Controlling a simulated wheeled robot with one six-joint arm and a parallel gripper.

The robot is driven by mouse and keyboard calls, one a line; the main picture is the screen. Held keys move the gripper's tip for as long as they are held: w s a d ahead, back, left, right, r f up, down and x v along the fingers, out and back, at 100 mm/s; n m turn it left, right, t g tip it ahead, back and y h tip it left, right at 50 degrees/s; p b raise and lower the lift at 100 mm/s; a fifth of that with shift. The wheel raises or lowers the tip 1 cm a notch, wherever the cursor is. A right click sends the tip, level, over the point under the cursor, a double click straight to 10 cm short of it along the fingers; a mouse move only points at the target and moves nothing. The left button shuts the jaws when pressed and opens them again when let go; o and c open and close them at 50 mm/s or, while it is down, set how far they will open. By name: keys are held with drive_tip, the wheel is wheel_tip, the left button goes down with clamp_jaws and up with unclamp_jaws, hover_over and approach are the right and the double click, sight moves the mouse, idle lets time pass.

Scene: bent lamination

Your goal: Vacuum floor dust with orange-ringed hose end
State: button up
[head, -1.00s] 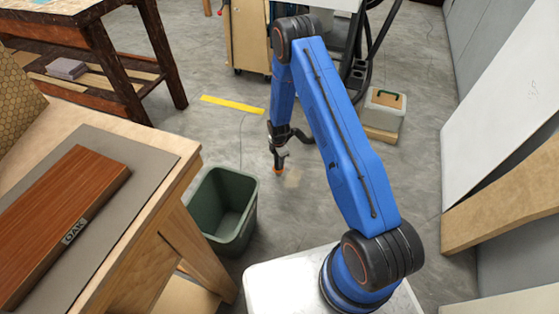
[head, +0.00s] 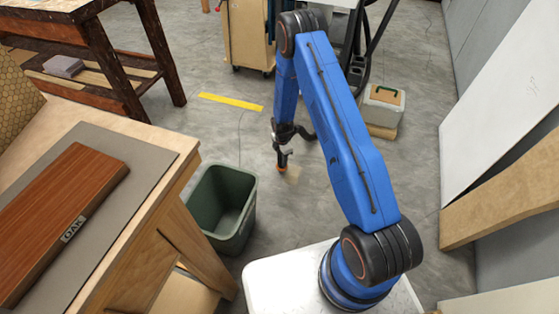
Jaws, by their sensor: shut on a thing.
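My gripper (head: 283,150) hangs low over the grey floor near the middle of the head view, at the end of my blue arm. It is shut on the dark hose end with an orange ring (head: 282,166), which points down at the floor. A faint tan dust patch (head: 293,172) lies on the floor just right of the hose end. Whether the hose mouth touches the floor is too small to tell. A dark hose (head: 305,133) runs off behind the gripper to the right.
A green bin (head: 222,205) stands left of the hose end. A workbench with an oak board (head: 60,220) fills the lower left. A box with a green handle (head: 383,105) stands at the back right. Pale panels lean on the right wall. A yellow strip (head: 231,102) marks the floor.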

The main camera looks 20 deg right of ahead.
drive_tip(key=shift+d, duration=3.55)
drive_tip(key=shift+s+a, duration=1.8)
drive_tip(key=shift+s, duration=0.55)
wheel_tip(320, 180, up, 6)
drive_tip(key=shift+r, duration=0.2)
